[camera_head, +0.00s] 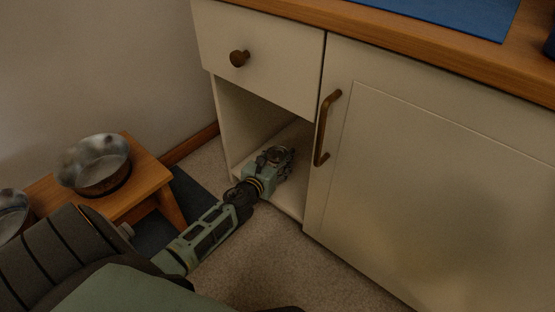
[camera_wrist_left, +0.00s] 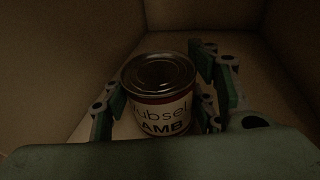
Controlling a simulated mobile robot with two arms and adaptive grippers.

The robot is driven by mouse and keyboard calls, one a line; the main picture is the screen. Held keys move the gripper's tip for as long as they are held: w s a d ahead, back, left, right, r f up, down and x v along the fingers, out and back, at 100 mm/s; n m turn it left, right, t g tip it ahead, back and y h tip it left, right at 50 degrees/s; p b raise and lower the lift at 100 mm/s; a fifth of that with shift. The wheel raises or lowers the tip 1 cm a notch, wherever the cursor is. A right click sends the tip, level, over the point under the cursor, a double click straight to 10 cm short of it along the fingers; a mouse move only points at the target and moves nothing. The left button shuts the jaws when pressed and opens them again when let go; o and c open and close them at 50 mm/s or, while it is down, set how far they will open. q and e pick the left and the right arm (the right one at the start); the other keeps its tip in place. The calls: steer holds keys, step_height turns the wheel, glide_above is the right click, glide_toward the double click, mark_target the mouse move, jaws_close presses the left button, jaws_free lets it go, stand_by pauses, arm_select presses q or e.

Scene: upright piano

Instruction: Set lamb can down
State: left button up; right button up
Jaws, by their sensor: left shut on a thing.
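The lamb can (camera_wrist_left: 158,98) stands upright between the fingers of my left gripper (camera_wrist_left: 160,108) in the left wrist view. Its label reads "LAMB" and its metal lid faces up. My left gripper is shut on it. In the head view, my left gripper (camera_head: 278,162) reaches into the open lower compartment (camera_head: 293,150) of the cream cabinet, low over its floor. The can (camera_head: 274,154) shows only in small part there, behind the fingers. I cannot tell whether the can touches the compartment floor. My right gripper is not in view.
A drawer (camera_head: 281,62) with a round knob is above the compartment, and a closed door (camera_head: 420,170) with a bar handle (camera_head: 326,128) is to its right. A wooden stool (camera_head: 147,172) with metal bowls (camera_head: 95,165) stands at the left. The compartment walls are close around the gripper.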

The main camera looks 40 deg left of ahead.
arm_select(q)
steer(key=shift+f, duration=0.15)
steer(key=o, duration=1.5)
steer(key=shift+c, duration=0.2)
steer(key=shift+r, duration=0.25)
steer(key=p+v, duration=0.2)
steer(key=v, duration=0.8)
steer(key=shift+s+d, duration=0.15)
steer(key=shift+s, duration=0.15)
steer(key=shift+s+d+r, duration=0.1)
steer(key=shift+s+r, duration=0.05)
steer(key=shift+s, duration=0.5)
